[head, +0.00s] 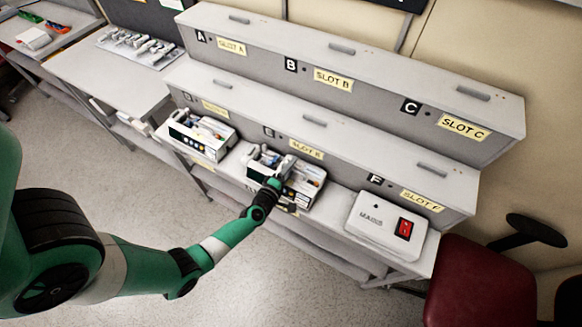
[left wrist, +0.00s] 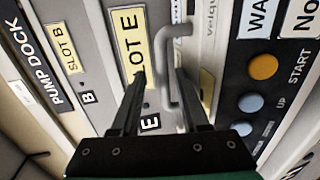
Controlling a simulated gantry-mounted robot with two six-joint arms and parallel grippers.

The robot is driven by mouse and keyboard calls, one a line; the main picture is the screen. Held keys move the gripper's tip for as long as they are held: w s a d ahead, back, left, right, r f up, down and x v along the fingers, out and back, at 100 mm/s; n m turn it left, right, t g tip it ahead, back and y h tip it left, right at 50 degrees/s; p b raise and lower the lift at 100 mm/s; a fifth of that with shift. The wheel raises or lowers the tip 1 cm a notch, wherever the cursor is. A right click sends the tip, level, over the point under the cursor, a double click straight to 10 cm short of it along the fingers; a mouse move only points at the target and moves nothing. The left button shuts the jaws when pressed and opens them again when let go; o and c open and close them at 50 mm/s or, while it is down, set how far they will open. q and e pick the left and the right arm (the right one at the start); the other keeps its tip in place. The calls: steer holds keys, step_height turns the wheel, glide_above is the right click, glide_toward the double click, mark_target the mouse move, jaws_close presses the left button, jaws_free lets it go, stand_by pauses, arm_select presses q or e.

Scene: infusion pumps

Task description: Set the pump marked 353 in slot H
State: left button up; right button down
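A white pump with a dark control panel (head: 305,190) stands on the lowest tier in front of the label "SLOT E". In the left wrist view its panel (left wrist: 262,92) shows orange and blue buttons, with a grey bar handle (left wrist: 160,65) beside it. My left gripper (head: 273,184) is at this pump. Its fingers (left wrist: 160,76) are apart, with the handle between them and a gap beside the left finger. A second pump (head: 201,137) stands to the left, below slot D. No number 353 or letter H is readable. My right gripper is not in view.
Grey tiers carry slots A, B and C (head: 464,127) above and D, E and F (head: 422,201) below. A white box with a red switch (head: 388,222) stands at the right end. A red chair (head: 478,285) is at lower right. A side table (head: 110,75) is at left.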

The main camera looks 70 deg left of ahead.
arm_select(q)
steer(key=shift+s+f, duration=0.1)
steer(key=shift+f, duration=0.2)
steer(key=shift+s+d+r, duration=0.2)
steer(key=shift+s+d, duration=0.05)
steer(key=p+v, duration=0.3)
steer(key=v, duration=0.7)
steer(key=shift+s+d+r, duration=0.2)
steer(key=shift+s+r, duration=0.05)
steer(key=shift+s, duration=0.05)
